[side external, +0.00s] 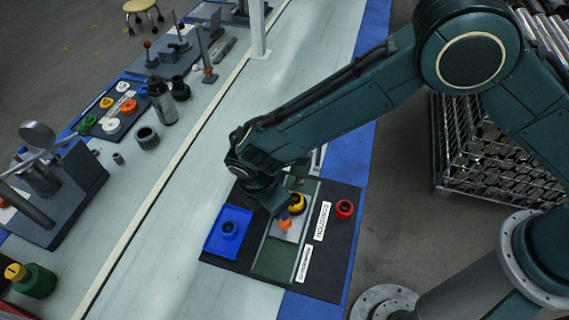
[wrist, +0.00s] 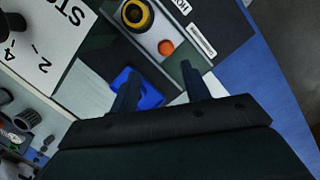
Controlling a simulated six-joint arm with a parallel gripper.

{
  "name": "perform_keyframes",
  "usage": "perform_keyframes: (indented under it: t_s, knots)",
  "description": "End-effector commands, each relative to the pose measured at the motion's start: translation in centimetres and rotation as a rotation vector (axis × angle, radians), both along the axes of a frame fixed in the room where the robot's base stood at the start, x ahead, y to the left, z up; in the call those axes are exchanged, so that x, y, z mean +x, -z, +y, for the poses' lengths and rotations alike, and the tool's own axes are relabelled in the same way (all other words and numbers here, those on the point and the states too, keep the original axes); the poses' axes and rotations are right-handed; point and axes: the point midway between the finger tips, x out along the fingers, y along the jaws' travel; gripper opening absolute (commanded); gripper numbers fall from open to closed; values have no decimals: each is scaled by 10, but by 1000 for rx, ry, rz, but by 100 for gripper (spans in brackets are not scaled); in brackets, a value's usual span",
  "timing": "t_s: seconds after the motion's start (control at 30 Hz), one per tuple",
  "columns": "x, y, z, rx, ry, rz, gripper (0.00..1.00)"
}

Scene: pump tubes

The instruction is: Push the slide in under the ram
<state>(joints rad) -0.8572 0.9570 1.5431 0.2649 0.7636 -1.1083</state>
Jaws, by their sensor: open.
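The slide (side external: 299,225) is a pale plate on a green track (side external: 272,262) in the black board. It carries a yellow ring (side external: 297,203) with a dark centre and an orange knob (side external: 285,226). In the wrist view the yellow ring (wrist: 137,14) and the orange knob (wrist: 166,47) lie beyond my fingertips. My gripper (side external: 279,208) is open and empty, low over the board beside the slide. Its two fingers (wrist: 159,70) are spread apart in the wrist view, with the knob a little past the gap. I cannot make out the ram; my arm covers the track's far end.
A blue tray (side external: 211,243) with a dark ring sits left of the track. A red ring (side external: 344,209) lies on the right of the board, near white labels (side external: 322,221). Coloured rings and tools stand across the bench.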

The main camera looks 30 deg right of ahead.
Motion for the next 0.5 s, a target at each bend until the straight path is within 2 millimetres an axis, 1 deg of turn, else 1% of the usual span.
perform_keyframes:
  t_s: [0.03,0.2,0.3,0.5]
  knots:
    - [-3,2,8,-34,-3,-8,47]
    - [-11,2,22,-124,15,-27,47]
    - [-14,1,26,-148,24,-30,47]
    - [-15,1,26,-156,28,-31,47]
